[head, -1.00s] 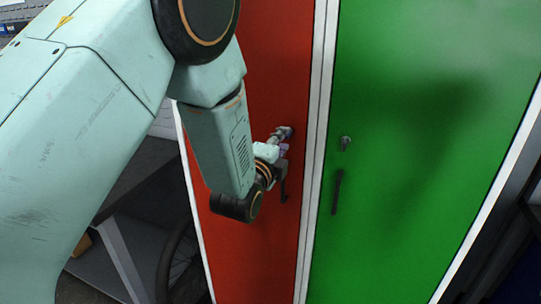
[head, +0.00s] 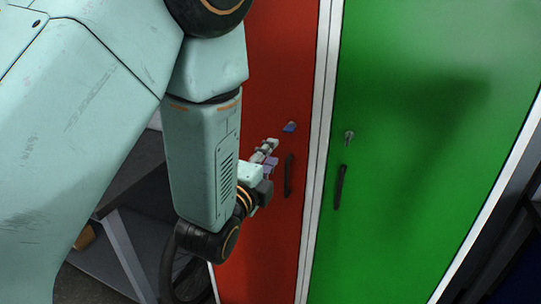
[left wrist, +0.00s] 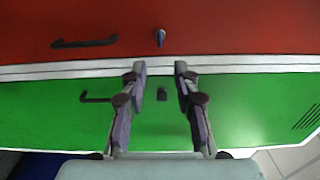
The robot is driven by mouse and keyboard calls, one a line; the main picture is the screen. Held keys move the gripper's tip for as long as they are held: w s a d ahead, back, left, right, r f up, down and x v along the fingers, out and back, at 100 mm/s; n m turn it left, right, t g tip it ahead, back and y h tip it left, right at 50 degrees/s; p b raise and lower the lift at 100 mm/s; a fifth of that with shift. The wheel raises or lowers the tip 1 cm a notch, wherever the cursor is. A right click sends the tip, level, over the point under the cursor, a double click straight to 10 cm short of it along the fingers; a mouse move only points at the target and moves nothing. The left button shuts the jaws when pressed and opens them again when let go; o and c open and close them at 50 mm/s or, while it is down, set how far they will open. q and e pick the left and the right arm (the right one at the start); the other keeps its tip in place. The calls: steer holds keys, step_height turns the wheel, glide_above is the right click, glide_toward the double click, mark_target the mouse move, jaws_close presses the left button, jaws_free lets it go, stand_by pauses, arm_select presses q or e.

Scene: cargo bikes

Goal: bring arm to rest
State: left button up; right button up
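My left gripper (head: 266,152) is in front of the red door (head: 268,80), a little left of and below its lock. In the left wrist view its two fingers (left wrist: 160,70) stand apart with nothing between them. A small blue key (head: 290,127) sits in the red door's lock, clear of the fingers. It also shows in the left wrist view (left wrist: 160,37). My left arm comes in from the left and covers part of the red door. My right gripper is in neither view.
The red door has a black handle (head: 288,175). The green door (head: 420,130) beside it has a lock (head: 349,137) and a black handle (head: 340,187). A grey metal frame (head: 125,250) and part of a dark wheel are at lower left.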

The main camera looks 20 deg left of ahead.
arm_select(q)
steer(key=s+a+f+n+g+b, duration=0.1)
steer(key=s+f+n+g, duration=0.3)
steer(key=f, duration=0.4)
steer(key=s+a+f+n+g+y+b, duration=0.1)
steer(key=s+f+n+g+b, duration=0.15)
steer(key=f+n, duration=0.4)
steer(key=s+f+n+g, duration=0.3)
steer(key=s+f, duration=0.1)
steer(key=f, duration=0.6)
steer(key=s+a+f+n+g+b, duration=0.1)
steer(key=s+f+n+g+b, duration=0.4)
steer(key=s+f, duration=1.7)
steer(key=s+g+b, duration=0.3)
steer(key=shift+s+a, duration=0.25)
steer(key=shift+f+n+g, duration=0.1)
steer(key=shift+n+g, duration=0.15)
